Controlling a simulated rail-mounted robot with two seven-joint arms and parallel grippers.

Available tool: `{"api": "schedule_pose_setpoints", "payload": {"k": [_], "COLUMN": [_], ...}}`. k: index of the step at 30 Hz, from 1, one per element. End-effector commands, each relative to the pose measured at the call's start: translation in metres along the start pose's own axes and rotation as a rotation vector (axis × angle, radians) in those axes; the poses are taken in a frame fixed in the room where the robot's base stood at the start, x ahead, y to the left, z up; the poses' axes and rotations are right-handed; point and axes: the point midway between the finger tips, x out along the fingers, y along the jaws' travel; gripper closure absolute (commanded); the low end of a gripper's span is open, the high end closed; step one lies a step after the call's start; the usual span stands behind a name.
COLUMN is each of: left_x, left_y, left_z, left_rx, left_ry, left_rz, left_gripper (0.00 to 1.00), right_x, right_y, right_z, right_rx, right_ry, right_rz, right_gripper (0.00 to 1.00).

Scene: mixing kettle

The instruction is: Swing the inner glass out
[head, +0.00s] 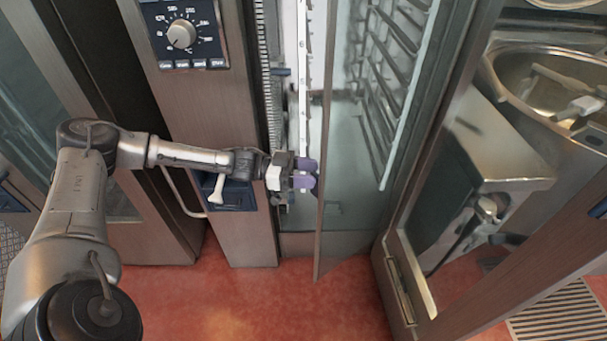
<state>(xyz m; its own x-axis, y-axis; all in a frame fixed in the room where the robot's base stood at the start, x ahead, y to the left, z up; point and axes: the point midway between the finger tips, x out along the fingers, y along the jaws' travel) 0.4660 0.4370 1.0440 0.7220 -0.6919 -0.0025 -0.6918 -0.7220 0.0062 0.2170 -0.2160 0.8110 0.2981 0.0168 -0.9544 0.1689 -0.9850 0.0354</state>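The inner glass (352,235) is a tall clear pane at the open front of the oven cabinet, in the middle of the head view. Its thin brownish edge (322,205) runs almost straight down to near the red floor. My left gripper (304,173) has purple fingertips just left of that edge, at about mid height. I cannot tell whether the fingertips touch the pane. The two fingertips look close together, and the gap between them is unclear. No object shows between them. My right gripper is not in view.
The oven's outer door (470,200) stands open at the right, with a metal kettle (545,85) seen beyond it. Rack rails (385,90) line the oven inside. A control panel (185,35) with a knob is at the left. The red floor in front is clear.

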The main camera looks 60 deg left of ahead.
Motion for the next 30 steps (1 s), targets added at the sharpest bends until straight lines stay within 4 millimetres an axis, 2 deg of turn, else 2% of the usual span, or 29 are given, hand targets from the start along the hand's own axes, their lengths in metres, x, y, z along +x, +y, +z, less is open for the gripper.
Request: {"api": "schedule_pose_setpoints", "payload": {"k": [13, 17, 20, 30], "left_x": [-0.001, -0.008, -0.022, -0.09], "left_y": [-0.004, -0.004, -0.003, 0.001], "left_z": [0.0, 0.0, 0.0, 0.0], "left_rx": [0.002, 0.003, 0.003, -0.001], "left_ry": [-0.005, -0.007, -0.01, -0.01], "left_rz": [-0.012, -0.013, -0.011, -0.006], "left_gripper": [0.64, 0.64, 0.64, 0.64], "right_x": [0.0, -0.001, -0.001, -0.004], "right_y": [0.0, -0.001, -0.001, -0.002], "right_z": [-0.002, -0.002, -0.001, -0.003], "right_rx": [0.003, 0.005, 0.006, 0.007], "right_ry": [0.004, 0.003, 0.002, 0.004], "right_rz": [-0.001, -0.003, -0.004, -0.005], "right_gripper": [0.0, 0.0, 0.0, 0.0]}}
